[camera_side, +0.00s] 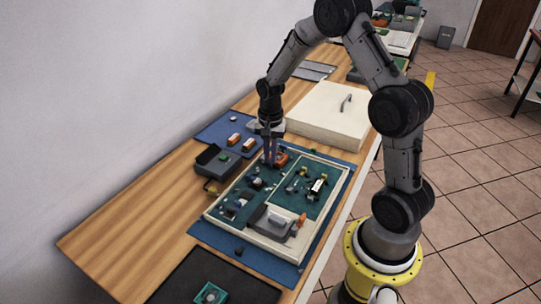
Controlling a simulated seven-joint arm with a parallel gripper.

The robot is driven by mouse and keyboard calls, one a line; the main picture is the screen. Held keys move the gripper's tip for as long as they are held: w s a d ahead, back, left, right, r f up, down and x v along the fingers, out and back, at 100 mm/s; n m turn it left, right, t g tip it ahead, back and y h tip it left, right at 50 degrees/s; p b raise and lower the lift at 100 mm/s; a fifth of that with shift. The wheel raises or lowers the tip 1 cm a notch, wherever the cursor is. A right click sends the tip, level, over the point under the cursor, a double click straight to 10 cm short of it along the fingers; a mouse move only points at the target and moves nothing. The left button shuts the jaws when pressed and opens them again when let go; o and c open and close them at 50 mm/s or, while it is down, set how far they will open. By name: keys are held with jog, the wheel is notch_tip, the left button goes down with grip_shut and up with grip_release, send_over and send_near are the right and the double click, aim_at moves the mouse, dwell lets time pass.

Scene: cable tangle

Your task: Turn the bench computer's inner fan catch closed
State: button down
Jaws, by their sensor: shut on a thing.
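The bench computer (213,216) is an open, shallow cream case with green boards inside, lying on a blue mat on the wooden bench. My gripper (270,160) points down at the far left part of the case. It is shut on a small part beside an orange-red piece (282,158) there. The part between the fingers is too small and too covered to make out. I cannot tell which piece is the inner fan catch or how it is turned.
A cream lid with a handle (325,110) lies behind the case. A dark grey box (215,163) and a blue mat (215,128) with small orange parts lie to the left. A black mat (180,285) with a green fan-like part (211,293) is in front. Bare wood (130,225) is at the left.

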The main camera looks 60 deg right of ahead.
jog(key=shift+r+m, duration=0.1)
jog(key=shift+m, duration=1.4)
jog(key=c, duration=0.9)
grip_release()
jog(key=shift+c, duration=0.2)
notch_tip(320, 180, up, 14)
jog(key=shift+a, duration=0.1)
